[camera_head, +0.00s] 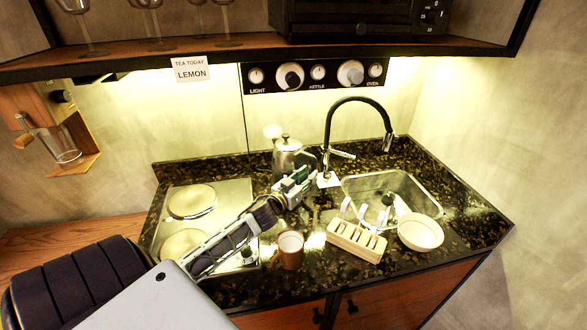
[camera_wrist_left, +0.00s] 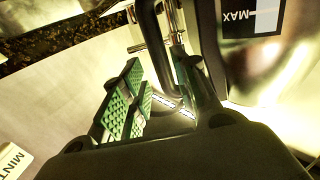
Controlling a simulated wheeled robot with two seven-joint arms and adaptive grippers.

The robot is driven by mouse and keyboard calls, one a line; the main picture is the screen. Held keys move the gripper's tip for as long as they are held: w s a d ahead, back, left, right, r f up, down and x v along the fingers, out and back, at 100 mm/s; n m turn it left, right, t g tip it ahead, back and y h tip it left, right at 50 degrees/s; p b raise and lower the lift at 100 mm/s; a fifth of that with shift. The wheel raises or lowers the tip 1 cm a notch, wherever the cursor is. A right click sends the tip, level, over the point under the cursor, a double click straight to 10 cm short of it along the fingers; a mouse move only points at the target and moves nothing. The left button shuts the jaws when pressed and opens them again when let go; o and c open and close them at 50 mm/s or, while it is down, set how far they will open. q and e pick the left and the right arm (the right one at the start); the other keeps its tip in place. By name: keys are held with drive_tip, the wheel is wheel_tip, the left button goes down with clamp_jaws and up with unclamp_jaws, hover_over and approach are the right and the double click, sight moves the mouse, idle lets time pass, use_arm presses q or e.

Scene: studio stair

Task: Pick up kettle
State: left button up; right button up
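The metal kettle (camera_head: 287,153) stands on the dark speckled counter between the hob and the sink, partly hidden by my left gripper. In the left wrist view the kettle (camera_wrist_left: 262,65) fills the right side, with a MAX mark on its body. My right gripper is not in view.
A brown mug (camera_head: 290,252), a slotted wooden box (camera_head: 356,240) and a white bowl (camera_head: 421,232) stand in front. The sink (camera_head: 425,193) with its black tap (camera_head: 328,125) is to the right. The hob (camera_head: 228,197) lies left, under my forearm.

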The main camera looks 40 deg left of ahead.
sight(314, 169)
use_arm(q)
drive_tip(key=shift+w+a+r+p, duration=0.15)
drive_tip(key=shift+w+p, duration=0.15)
drive_tip(key=shift+w, duration=2.2)
clamp_jaws()
drive_tip(key=shift+r, duration=0.1)
